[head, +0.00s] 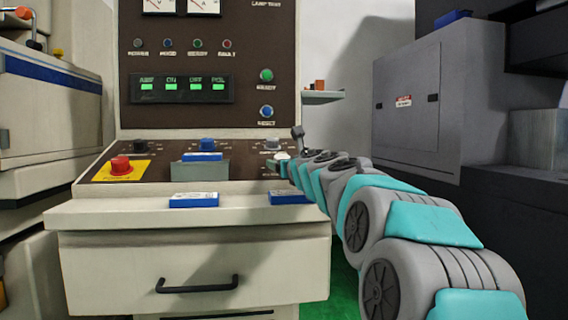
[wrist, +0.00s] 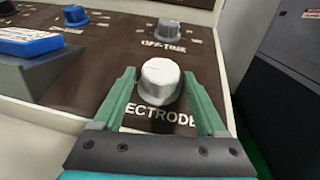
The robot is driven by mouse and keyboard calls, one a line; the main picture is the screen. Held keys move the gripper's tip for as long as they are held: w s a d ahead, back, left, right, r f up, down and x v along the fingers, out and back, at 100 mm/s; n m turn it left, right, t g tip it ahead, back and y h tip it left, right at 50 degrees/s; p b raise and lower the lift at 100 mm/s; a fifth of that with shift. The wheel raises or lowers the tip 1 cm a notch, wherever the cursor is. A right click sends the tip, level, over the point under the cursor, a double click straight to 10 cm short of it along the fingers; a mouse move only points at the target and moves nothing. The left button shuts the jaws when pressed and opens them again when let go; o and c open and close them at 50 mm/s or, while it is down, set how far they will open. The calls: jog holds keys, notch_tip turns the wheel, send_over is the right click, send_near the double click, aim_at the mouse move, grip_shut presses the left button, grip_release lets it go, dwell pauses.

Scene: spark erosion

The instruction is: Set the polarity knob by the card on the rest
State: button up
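A pale grey knob (wrist: 160,80) is on the sloped brown panel in the wrist view. The lettering below it reads "ECTRODE", with its start hidden by a finger; no polarity label is readable. My gripper (wrist: 158,76) is open, with one green finger on each side of this knob and visible gaps between. I cannot tell how deep the fingertips reach around it. In the head view the knob (head: 282,156) is small beside my arm's end. A blue card (head: 202,157) leans on the grey rest (head: 199,171); its white print is too small to read.
Behind the pale knob is a grey OFF-TIME knob (wrist: 171,29). A blue knob (head: 206,145) and a black knob (head: 139,146) are further left. A red button (head: 121,165) is at the far left. Blue cards (head: 194,200) (head: 290,197) lie on the front ledge.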

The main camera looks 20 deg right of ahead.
grip_shut()
dwell(0.4)
